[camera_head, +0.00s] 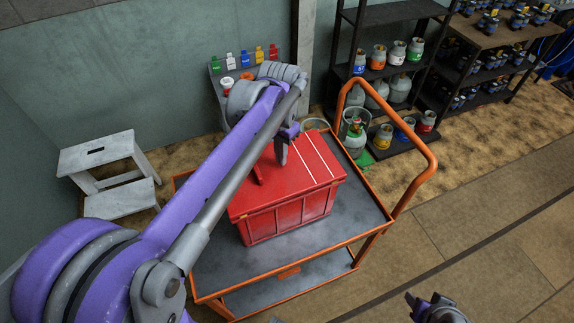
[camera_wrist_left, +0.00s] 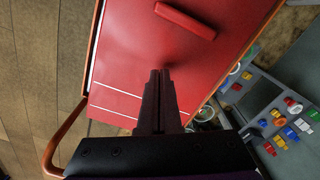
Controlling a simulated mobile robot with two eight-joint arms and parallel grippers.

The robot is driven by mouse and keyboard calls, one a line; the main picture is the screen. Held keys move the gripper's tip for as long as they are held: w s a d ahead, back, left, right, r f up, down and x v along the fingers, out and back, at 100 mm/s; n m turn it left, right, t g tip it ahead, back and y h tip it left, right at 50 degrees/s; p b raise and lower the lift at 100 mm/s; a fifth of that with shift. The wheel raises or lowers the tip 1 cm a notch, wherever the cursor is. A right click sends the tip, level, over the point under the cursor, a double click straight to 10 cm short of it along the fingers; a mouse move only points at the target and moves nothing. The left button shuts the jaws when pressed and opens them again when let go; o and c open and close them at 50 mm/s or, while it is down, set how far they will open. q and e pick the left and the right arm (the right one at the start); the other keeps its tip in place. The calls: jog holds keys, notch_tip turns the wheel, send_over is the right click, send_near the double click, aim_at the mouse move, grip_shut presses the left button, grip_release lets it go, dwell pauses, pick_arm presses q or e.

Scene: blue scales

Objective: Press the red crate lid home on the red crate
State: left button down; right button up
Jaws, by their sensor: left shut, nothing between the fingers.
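The red crate (camera_head: 285,218) stands on the cart. The red crate lid (camera_head: 310,178) lies over its top, with white stripes and a raised red handle bar (camera_head: 258,172). I cannot tell whether the lid is fully seated. My left gripper (camera_head: 282,160) is shut and empty, its fingers pointing down over the lid between handle and stripes. In the left wrist view the shut fingertips (camera_wrist_left: 160,73) are over the lid (camera_wrist_left: 122,55), near the handle (camera_wrist_left: 186,20); contact is unclear. My right gripper (camera_head: 435,306) shows partly at the bottom edge, away from the crate; its jaws are unclear.
The cart (camera_head: 215,262) has a grey deck and an orange rail with a raised handle (camera_head: 425,160) at right. Shelves (camera_head: 395,70) with gas bottles stand behind. A white step stool (camera_head: 100,160) is at left. Open floor (camera_head: 480,220) lies at right.

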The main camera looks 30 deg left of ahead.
aim_at(281, 167)
pick_arm(q)
jog(key=shift+f+b, duration=0.45)
jog(key=shift+f, duration=0.45)
pick_arm(e)
jog(key=shift+s+f, duration=0.15)
jog(key=shift+f, duration=0.45)
pick_arm(q)
jog(key=shift+r, duration=0.1)
jog(key=shift+r+p, duration=1.6)
jog(key=shift+r, duration=0.95)
notch_tip(281, 167, up, 4)
jog(key=shift+f+p, duration=0.1)
jog(key=shift+p, duration=0.95)
pick_arm(e)
notch_tip(281, 167, up, 7)
jog(key=w, duration=0.2)
jog(key=shift+w, duration=0.3)
jog(key=shift+s, duration=0.1)
pick_arm(q)
jog(key=shift+s, duration=0.1)
